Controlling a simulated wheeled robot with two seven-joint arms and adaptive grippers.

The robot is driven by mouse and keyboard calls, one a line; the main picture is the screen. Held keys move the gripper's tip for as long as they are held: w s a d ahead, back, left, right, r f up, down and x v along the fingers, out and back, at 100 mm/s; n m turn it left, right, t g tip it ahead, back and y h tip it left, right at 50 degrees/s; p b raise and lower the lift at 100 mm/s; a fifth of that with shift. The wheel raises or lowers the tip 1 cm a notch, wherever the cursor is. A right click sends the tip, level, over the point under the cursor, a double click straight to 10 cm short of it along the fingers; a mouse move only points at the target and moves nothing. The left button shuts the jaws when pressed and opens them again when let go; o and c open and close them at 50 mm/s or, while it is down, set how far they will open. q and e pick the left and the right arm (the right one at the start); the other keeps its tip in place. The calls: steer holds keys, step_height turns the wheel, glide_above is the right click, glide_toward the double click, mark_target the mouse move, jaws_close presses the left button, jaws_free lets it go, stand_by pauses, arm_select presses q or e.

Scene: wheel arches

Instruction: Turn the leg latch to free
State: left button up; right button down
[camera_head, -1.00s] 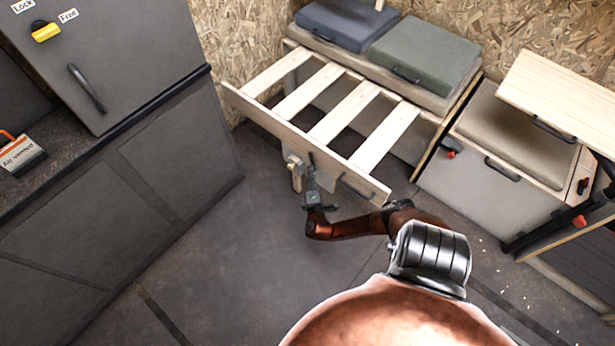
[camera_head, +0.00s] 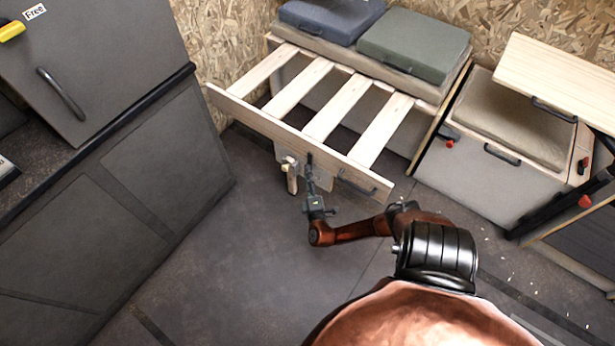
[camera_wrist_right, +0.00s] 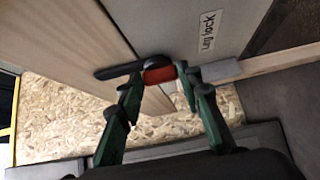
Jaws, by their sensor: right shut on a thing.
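The leg latch (camera_wrist_right: 160,75) has a dark bar and a red grip under a plate labelled "Leg lock" in the right wrist view. My right gripper (camera_wrist_right: 163,84) has its green fingers closed on the red grip from both sides. In the head view my right gripper (camera_head: 310,182) is at the front board of the slatted pull-out (camera_head: 235,106), where the latch is small and partly hidden. A short wooden leg (camera_head: 292,180) hangs just left of the gripper. My left gripper is out of view.
A grey cabinet (camera_head: 150,170) with a handle and a "Free" label stands at left. Blue (camera_head: 330,20) and green (camera_head: 415,42) cushions lie behind the slats. A bench box (camera_head: 470,175) stands at right. The floor (camera_head: 230,265) in front is mostly clear.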

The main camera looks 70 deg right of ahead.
steer(key=shift+s+f, duration=0.1)
steer(key=c, duration=1.4)
jaws_free()
steer(key=shift+o, duration=0.2)
steer(key=v, duration=1.2)
